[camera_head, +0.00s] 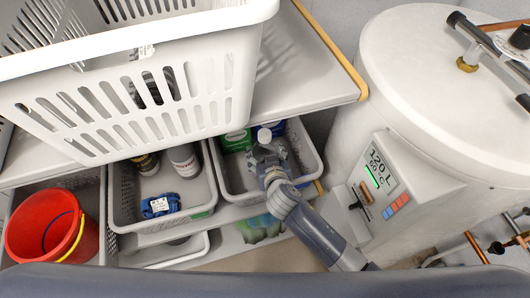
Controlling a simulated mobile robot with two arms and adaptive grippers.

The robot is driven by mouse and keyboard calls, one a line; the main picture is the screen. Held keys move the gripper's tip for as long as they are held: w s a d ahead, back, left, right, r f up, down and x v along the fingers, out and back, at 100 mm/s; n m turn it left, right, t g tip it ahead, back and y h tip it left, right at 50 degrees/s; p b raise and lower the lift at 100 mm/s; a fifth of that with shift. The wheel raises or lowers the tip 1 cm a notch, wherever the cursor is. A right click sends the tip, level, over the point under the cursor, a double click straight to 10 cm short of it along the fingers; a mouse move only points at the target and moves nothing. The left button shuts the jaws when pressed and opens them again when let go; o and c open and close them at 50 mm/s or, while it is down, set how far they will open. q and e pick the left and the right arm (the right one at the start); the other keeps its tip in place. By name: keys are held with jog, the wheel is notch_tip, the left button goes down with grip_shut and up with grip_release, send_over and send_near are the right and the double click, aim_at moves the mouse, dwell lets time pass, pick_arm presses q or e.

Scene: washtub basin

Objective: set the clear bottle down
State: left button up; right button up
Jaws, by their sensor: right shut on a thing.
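My right gripper (268,158) reaches down into the right grey bin (309,157) on the shelf. It is shut on the clear bottle (264,135), of which I see mainly the white cap; the gripper hides most of its body. I cannot tell whether the bottle's base touches the bin floor. My left gripper is not in view.
Green items (237,140) lie in the same bin behind the gripper. The left grey bin (117,205) holds bottles and a blue item (160,206). A white laundry basket (130,95) overhangs it. A white tank (440,90) stands right, a red bucket (35,222) left.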

jog(key=o, duration=1.6)
jog(key=shift+f, duration=0.15)
jog(key=shift+c, duration=0.2)
jog(key=shift+r, duration=0.2)
jog(key=b+v, duration=0.1)
jog(key=v, duration=1.1)
